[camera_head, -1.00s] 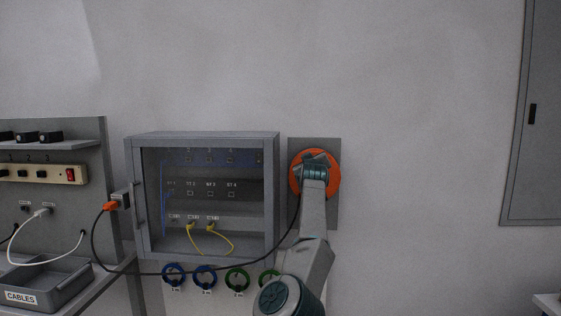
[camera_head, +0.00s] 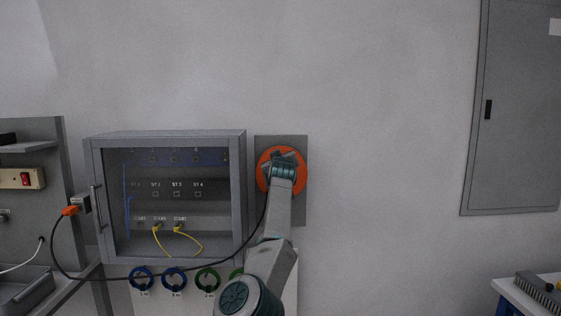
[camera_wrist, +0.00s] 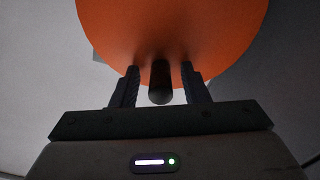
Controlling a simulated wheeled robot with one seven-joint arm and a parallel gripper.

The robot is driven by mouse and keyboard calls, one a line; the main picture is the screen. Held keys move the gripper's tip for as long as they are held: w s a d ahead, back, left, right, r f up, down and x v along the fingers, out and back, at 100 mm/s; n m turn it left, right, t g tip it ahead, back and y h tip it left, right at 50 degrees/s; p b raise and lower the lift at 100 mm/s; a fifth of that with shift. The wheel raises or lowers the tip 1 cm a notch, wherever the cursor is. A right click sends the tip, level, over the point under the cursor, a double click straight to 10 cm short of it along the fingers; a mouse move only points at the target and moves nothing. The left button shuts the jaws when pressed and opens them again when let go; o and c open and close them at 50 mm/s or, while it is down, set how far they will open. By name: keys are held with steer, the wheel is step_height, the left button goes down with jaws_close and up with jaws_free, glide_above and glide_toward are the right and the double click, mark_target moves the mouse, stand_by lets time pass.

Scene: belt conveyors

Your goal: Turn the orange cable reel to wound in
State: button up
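The orange cable reel (camera_head: 265,179) is a round disc on a grey plate (camera_head: 298,200) on the wall, right of the cabinet. My gripper (camera_head: 283,158) is in front of it and covers its middle. In the wrist view the orange disc (camera_wrist: 165,25) fills the top. A dark knob (camera_wrist: 160,82) sticks out from it between my two fingers (camera_wrist: 161,88). A gap shows on each side of the knob, so the gripper is open around it. A black cable (camera_head: 190,268) hangs from near the reel to an orange plug (camera_head: 70,211) at the left.
A grey glass-fronted cabinet (camera_head: 165,135) stands left of the reel. Blue and green cable coils (camera_head: 174,279) hang below it. A shelf bench with a power strip (camera_head: 22,178) is at the far left. The wall right of the reel is bare up to a grey wall cabinet (camera_head: 520,120).

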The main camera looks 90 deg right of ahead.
steer(key=a+b, duration=1.3)
steer(key=b, duration=0.5)
steer(key=shift+s+a, duration=0.3)
steer(key=shift+a, duration=0.1)
